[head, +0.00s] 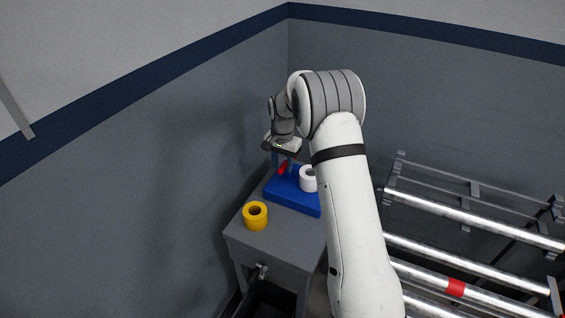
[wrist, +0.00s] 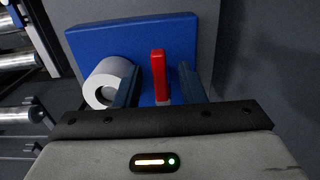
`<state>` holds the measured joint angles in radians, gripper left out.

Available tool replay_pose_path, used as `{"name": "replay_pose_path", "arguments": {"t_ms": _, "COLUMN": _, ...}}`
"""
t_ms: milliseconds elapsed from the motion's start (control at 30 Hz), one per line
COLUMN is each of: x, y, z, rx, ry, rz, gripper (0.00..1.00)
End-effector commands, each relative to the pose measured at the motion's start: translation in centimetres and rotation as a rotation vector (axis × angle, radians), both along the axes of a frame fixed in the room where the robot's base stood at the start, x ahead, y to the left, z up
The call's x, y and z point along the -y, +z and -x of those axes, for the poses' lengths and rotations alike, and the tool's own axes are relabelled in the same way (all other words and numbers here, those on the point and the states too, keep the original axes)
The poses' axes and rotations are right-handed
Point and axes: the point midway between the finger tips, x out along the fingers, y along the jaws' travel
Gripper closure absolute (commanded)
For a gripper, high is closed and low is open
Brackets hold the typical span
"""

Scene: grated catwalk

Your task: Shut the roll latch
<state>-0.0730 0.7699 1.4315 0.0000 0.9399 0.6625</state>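The latch is a blue block (head: 288,199) on a grey cabinet top, with a red lever (head: 283,168) and a white roll (head: 308,179). In the wrist view the blue block (wrist: 135,35) lies flat, the white roll (wrist: 108,80) is at left, and the red lever (wrist: 158,72) stands out at the middle. My gripper (head: 282,163) is over the far part of the block. In the wrist view its two fingers (wrist: 160,84) are apart, one on each side of the lever, with gaps showing. The lever's lower end is partly hidden by my gripper body.
A yellow roll (head: 255,216) stands on the cabinet top (head: 285,228), near its left front. Walls close in behind and at left. A rack of metal pipes (head: 470,219) is at right, one with a red band. My arm hides the cabinet's right side.

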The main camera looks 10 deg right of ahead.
Motion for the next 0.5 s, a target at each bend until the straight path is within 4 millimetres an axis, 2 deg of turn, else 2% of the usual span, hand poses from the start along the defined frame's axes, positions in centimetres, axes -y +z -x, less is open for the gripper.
{"name": "replay_pose_path", "arguments": {"t_ms": 267, "x": 0.01, "y": -0.18, "z": 0.01, "rx": 0.000, "ry": 0.000, "rz": 0.000, "gripper": 0.64}}
{"name": "replay_pose_path", "arguments": {"t_ms": 500, "x": 0.00, "y": -0.16, "z": 0.00, "rx": 0.000, "ry": 0.000, "rz": 0.000, "gripper": 0.84}}
